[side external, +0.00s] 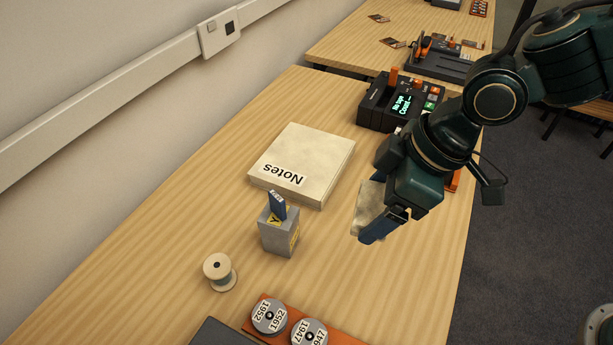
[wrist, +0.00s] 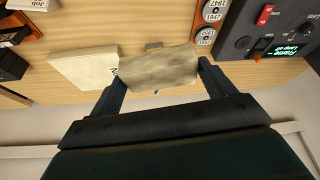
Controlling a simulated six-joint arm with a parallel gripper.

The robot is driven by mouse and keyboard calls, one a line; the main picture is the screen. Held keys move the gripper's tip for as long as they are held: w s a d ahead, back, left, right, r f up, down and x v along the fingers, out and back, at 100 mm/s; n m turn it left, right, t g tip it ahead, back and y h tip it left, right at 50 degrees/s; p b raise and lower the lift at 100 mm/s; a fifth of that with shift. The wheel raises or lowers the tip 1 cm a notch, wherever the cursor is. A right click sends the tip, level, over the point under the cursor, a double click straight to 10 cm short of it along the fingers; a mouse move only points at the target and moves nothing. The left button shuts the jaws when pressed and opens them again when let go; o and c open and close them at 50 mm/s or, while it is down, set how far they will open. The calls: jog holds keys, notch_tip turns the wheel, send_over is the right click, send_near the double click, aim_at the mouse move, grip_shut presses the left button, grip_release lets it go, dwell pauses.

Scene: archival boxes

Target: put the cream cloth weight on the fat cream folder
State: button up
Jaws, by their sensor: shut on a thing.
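The fat cream folder (side external: 312,157) lies flat on the wooden table, with a "Notes" label on its near edge. It also shows in the wrist view (wrist: 85,72), left of my gripper. My gripper (side external: 373,213) is shut on the cream cloth weight (side external: 369,203), right of the folder in the side view. In the wrist view the weight (wrist: 160,68) sits between the two fingers (wrist: 160,84) and hides part of the table behind it. The weight looks raised above the table, apart from the folder. In the side view the fingers and wrist partly cover the weight.
A grey block (side external: 279,236) with a blue top piece stands just in front of the folder. A thread spool (side external: 219,271) and an orange tray (side external: 262,325) with labelled round tins are nearer. A dark device with a display (side external: 402,103) stands behind. Table between folder and gripper is clear.

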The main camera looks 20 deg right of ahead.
jog(key=shift+w+r, duration=0.1)
jog(key=shift+w+a+r, duration=0.1)
jog(key=shift+w+a, duration=0.15)
jog(key=shift+w, duration=0.3)
jog(key=w+a+r+m, duration=0.1)
jog(key=w+a+r, duration=0.15)
jog(key=w, duration=1.15)
jog(key=r+m, duration=0.1)
send_over(305, 166)
jog(key=s+d, duration=0.1)
jog(key=shift+s+d+r+t+h, duration=0.1)
jog(key=shift+s+d+t+h, duration=0.1)
jog(key=shift+t+h, duration=0.1)
notch_tip(305, 166, down, 16)
jog(key=shift+r, duration=0.1)
jog(key=shift+f, duration=2.1)
